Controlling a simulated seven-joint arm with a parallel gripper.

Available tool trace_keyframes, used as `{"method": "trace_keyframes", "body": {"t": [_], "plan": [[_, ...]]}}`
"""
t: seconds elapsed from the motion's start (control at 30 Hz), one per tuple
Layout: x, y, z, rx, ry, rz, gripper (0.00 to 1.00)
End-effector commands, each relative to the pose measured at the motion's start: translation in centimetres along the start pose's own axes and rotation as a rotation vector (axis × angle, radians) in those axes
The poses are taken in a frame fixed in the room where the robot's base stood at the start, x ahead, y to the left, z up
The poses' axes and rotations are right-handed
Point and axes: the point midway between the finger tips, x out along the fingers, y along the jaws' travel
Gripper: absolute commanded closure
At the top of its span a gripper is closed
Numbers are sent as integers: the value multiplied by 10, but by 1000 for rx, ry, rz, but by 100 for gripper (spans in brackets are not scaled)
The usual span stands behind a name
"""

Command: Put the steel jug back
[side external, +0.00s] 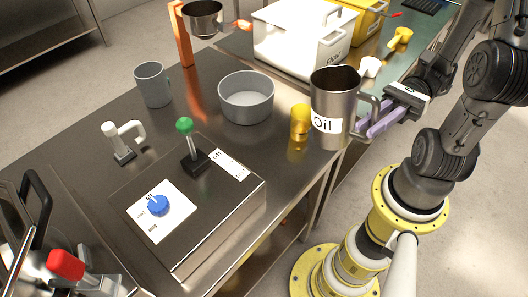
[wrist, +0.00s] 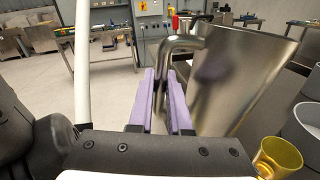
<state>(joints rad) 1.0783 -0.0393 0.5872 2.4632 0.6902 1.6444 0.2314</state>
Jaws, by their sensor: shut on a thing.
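The steel jug (side external: 335,92) carries an "Oil" label and looks upright at the table's right edge, beside the yellow cup. My gripper (side external: 372,122) has pale purple fingers and is shut on the jug's handle from the right. In the wrist view the jug (wrist: 235,75) fills the right of centre, and the fingers (wrist: 165,105) close around the lower part of its handle. The jug's base shows close to the table edge; I cannot tell whether it touches the surface.
A yellow cup (side external: 300,120), a grey pot (side external: 246,97) and a grey mug (side external: 153,84) stand on the steel table (side external: 85,108). A control box (side external: 225,205) with a green-knobbed lever (side external: 186,127) and blue dial is in front. A white bin (side external: 290,45) stands behind.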

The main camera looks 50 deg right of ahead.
Motion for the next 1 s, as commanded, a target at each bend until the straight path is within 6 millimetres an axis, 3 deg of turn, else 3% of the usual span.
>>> {"method": "trace_keyframes", "body": {"t": [0.13,0.37,0.87,1.0], "plan": [[0,0,0,-111,-24,-1,100],[8,-11,-4,-157,-33,5,100],[57,-80,-30,-153,-30,6,100],[69,-101,-53,-150,-32,4,100]]}}
